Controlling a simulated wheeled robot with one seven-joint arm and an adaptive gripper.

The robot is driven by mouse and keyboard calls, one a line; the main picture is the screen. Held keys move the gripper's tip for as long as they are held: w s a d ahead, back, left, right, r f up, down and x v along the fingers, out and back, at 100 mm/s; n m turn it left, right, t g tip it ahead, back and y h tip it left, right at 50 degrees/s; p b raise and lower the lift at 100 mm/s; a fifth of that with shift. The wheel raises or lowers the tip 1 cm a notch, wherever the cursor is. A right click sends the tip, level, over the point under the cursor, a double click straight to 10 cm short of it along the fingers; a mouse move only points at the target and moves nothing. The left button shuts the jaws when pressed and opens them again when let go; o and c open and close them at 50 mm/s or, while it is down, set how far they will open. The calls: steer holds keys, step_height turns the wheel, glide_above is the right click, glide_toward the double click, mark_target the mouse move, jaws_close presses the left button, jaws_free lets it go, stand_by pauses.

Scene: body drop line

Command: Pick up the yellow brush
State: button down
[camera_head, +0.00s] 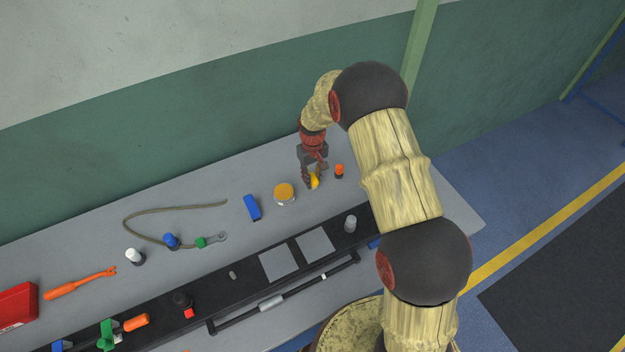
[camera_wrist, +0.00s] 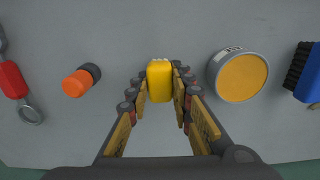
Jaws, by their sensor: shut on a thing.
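The yellow brush (camera_wrist: 160,82) is between the two fingers of my gripper (camera_wrist: 161,92) in the wrist view, with pale bristles showing at its far end. My gripper is shut on it. In the head view the yellow brush (camera_head: 314,181) shows at the fingertips of my gripper (camera_head: 312,180), at or just above the grey bench top. I cannot tell whether it touches the bench. The fingers hide part of the brush.
An orange-and-black piece (camera_head: 339,171) stands close to the right of the gripper. A round tin with a yellow-orange top (camera_head: 284,193) is close to the left. A blue brush (camera_head: 252,207) lies farther left. A black rail (camera_head: 240,275) runs along the bench's front.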

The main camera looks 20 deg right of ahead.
steer(key=s+a+r, duration=0.2)
steer(key=s+r, duration=1)
steer(key=s, duration=0.1)
steer(key=shift+s+p, duration=0.4)
steer(key=shift+a, duration=0.1)
steer(key=c, duration=2.1)
jaws_free()
steer(key=c, duration=0.4)
steer(key=shift+c, duration=0.6)
